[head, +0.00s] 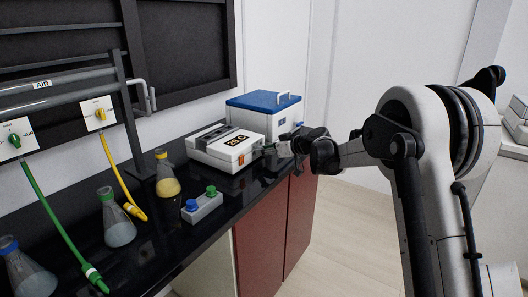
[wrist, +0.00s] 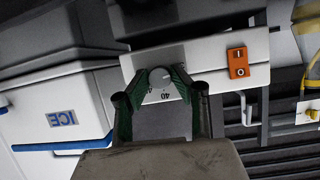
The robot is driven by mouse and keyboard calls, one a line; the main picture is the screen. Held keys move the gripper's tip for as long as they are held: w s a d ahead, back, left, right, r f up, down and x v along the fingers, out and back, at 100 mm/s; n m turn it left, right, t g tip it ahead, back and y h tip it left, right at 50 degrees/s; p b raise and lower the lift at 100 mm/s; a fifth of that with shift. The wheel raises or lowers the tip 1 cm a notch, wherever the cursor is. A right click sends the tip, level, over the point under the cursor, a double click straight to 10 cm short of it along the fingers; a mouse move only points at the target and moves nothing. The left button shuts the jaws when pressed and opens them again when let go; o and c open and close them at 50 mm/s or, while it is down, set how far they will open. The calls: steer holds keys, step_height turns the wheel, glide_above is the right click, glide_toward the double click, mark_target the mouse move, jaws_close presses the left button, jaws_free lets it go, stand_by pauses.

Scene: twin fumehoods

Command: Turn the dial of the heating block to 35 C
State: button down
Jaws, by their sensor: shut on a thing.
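The heating block (head: 218,146) is a white box with a dark top, standing on the black bench in the head view. Its front panel (wrist: 205,60) shows upside down in the wrist view, with an orange switch (wrist: 238,63) marked I and O. The grey round dial (wrist: 159,77) sits on that panel, with a "40" mark beside it. My gripper (wrist: 159,82) has its green-padded fingers on either side of the dial, shut on it. In the head view my gripper (head: 268,150) reaches the block's front from the right. Other scale marks are mostly hidden, so the dial's setting is unclear.
A white box with a blue lid (head: 264,108), marked ICE in the wrist view, stands behind the block. A small holder (head: 202,207) with blue and green caps, a yellow flask (head: 167,178) and other flasks stand at left. Floor right of the bench is clear.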

steer(key=m+g+y, duration=0.1)
steer(key=m, duration=0.2)
steer(key=shift+w+d+g, duration=0.1)
steer(key=shift+w+g, duration=0.05)
steer(key=shift+g, duration=0.25)
steer(key=shift+m+g+y+b, duration=0.55)
steer(key=shift+m+g+y, duration=0.15)
steer(key=shift+m, duration=0.6)
steer(key=c, duration=1.5)
jaws_free()
steer(key=shift+d, duration=0.1)
steer(key=v, duration=1.2)
steer(key=shift+w, duration=0.1)
